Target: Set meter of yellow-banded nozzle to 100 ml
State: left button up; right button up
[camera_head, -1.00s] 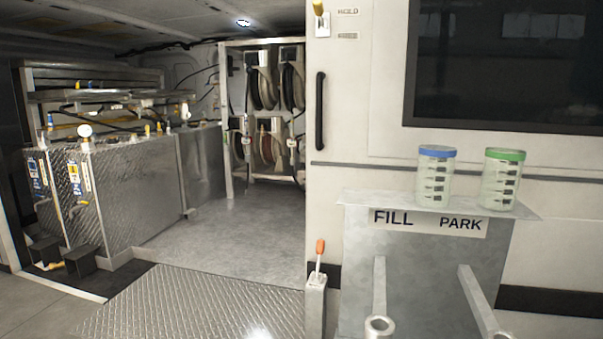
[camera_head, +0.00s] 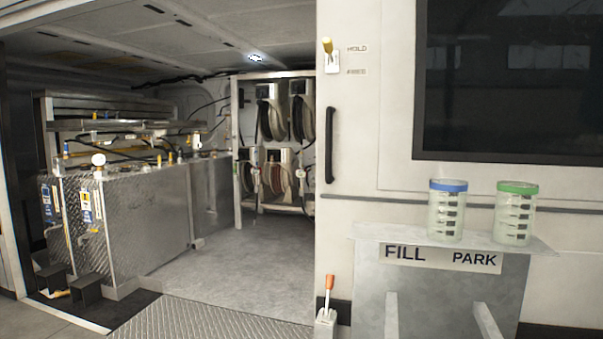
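Hose reels (camera_head: 271,119) hang in a metal rack (camera_head: 236,150) at the back of the compartment, in an upper and a lower row. Small pale fittings (camera_head: 300,174) show by the lower reels; they are too small to tell whether one is a nozzle with a yellow band or a meter. No meter reading can be made out. Neither of my grippers is in view.
A stand (camera_head: 440,292) marked FILL and PARK carries a blue-lidded jar (camera_head: 447,211) and a green-lidded jar (camera_head: 515,215). A diamond-plate tank (camera_head: 140,222) stands left. The compartment floor (camera_head: 245,270) between is clear. An orange-handled lever (camera_head: 328,283) stands by the doorway.

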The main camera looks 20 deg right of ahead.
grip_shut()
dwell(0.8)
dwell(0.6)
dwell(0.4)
